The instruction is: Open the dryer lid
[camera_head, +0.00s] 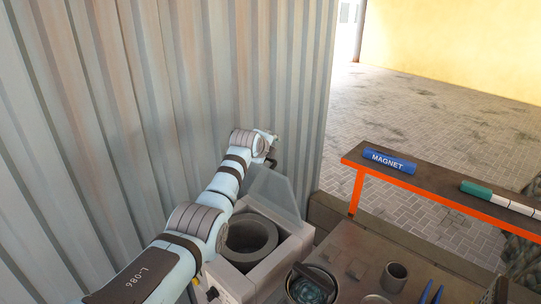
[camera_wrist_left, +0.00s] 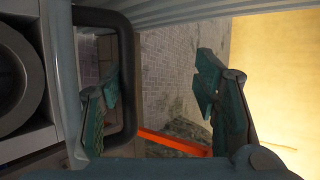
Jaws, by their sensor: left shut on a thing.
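The dryer (camera_head: 287,252) is a light grey box with a round, dark well (camera_head: 250,237) showing from above. Its translucent lid (camera_head: 274,192) stands raised at the back of the well, tilted up. My left gripper (camera_head: 271,150) is at the lid's upper edge, beside the corrugated wall. In the left wrist view, the gripper (camera_wrist_left: 160,110) has its green fingers either side of a dark, looped handle (camera_wrist_left: 127,75), close to the left finger. Gripper and handle contact is partly hidden. My right gripper is not seen.
A corrugated metal wall (camera_head: 140,110) stands close behind my left arm. A bench (camera_head: 375,255) at right holds a round pot (camera_head: 312,285), a grey cup (camera_head: 394,277) and blue-handled tools (camera_head: 430,291). An orange-edged shelf (camera_head: 430,186) carries a blue magnet (camera_head: 389,162).

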